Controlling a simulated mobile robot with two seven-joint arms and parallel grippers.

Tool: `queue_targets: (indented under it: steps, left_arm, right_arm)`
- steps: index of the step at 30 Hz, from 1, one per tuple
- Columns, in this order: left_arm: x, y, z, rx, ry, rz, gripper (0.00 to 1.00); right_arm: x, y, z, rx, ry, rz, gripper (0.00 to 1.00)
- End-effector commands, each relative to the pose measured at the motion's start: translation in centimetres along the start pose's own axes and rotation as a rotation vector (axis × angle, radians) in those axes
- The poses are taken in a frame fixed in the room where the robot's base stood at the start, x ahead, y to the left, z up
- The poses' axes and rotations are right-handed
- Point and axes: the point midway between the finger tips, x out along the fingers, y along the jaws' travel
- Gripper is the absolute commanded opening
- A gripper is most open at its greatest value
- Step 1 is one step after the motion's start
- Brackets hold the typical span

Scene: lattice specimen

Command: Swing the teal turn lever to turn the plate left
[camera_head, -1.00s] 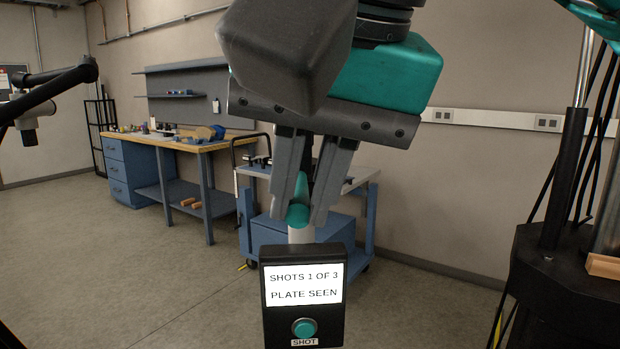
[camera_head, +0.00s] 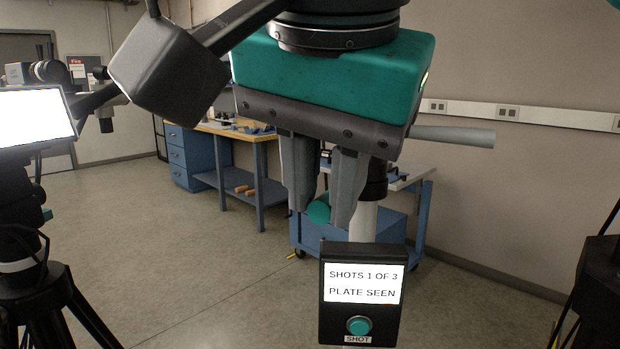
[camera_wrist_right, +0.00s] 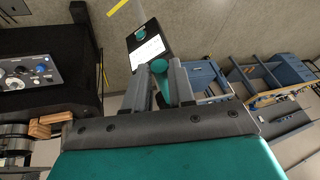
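The teal turn lever (camera_head: 319,210) shows its rounded end between the fingertips of my right gripper (camera_head: 324,205). The fingers appear to press on it from both sides. In the right wrist view, the teal end (camera_wrist_right: 160,68) also sits between my right gripper's fingers (camera_wrist_right: 162,85). The box's screen reads "SHOTS 1 OF 3" and "PLATE SEEN", above a teal SHOT button (camera_head: 359,326). The plate cannot be made out. My left gripper is not in view.
A tripod (camera_head: 25,270) with a bright screen (camera_head: 35,118) stands at the left. A blue cart (camera_head: 410,215) is behind the post, and a workbench (camera_head: 240,135) farther back. A dark stand (camera_head: 590,290) is at the right. The floor between tripod and box is open.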

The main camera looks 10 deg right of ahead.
Motion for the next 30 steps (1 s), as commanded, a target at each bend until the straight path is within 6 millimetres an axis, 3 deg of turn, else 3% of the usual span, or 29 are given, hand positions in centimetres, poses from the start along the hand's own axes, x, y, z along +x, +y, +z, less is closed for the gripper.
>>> queue_targets:
  steps: [7, 17, 30]
  left_arm:
    - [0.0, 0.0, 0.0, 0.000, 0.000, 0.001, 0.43]
    - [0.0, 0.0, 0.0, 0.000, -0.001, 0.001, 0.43]
    - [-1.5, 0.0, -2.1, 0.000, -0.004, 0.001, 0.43]
  right_arm:
    - [0.0, 0.0, 0.0, -0.001, 0.000, -0.001, 0.46]
    - [-0.1, 0.0, 0.0, -0.002, 0.000, -0.001, 0.46]
    - [-3.6, -0.1, -0.1, -0.003, 0.000, 0.000, 0.46]
